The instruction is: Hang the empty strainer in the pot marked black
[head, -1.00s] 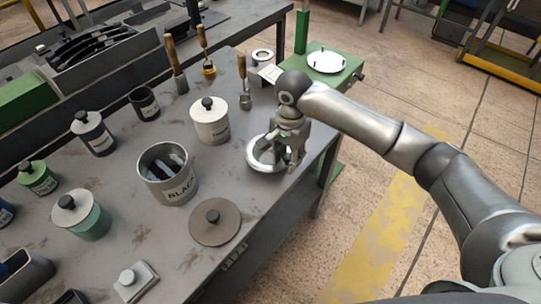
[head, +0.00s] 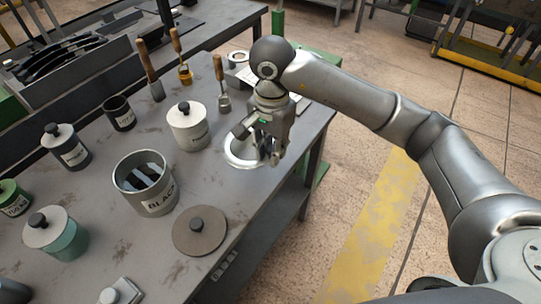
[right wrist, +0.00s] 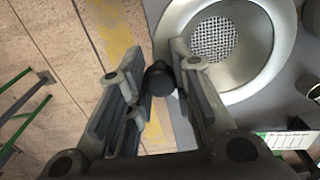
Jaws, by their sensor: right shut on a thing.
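The strainer (head: 238,158) is a pale metal bowl with a wide rim, at the right edge of the workbench. In the right wrist view its mesh bottom (right wrist: 212,40) shows empty. My right gripper (head: 268,150) is at its right side, shut on the strainer's dark grip (right wrist: 158,78), which shows between the fingers. I cannot tell whether the strainer touches the bench. The pot marked BLACK (head: 157,207) stands open and upright, left of the strainer and nearer. Dark and white shapes show inside it. My left gripper is not in view.
A round brown lid (head: 200,232) lies right of the pot. A white lidded canister (head: 188,130) stands behind, with wooden-handled tools (head: 221,85) farther back. More lidded jars (head: 66,148) stand at left. The bench between pot and strainer is mostly clear.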

